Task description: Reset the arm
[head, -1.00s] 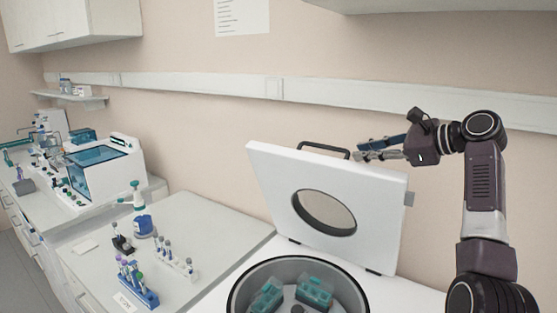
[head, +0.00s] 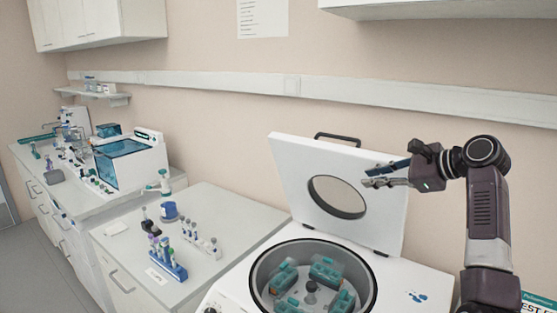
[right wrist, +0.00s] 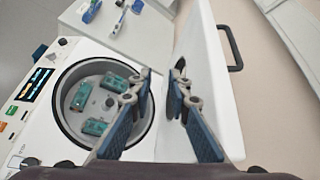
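My right gripper (head: 372,172) is open and empty. In the head view it overlaps the upper right part of the raised white centrifuge lid (head: 295,160). In the right wrist view its two blue-padded fingers (right wrist: 160,95) are spread apart, with the open bowl to the left and the lid (right wrist: 200,60) behind and to the right. I cannot tell whether the gripper touches the lid. The centrifuge (head: 240,290) is open, with teal tube holders (head: 328,268) around its hub. My left gripper is not in view.
On the bench left of the centrifuge stand a blue tube rack (head: 168,262), a white rack with tubes (head: 200,240) and a blue-based bottle (head: 168,210). A wall cabinet (head: 440,8) hangs above.

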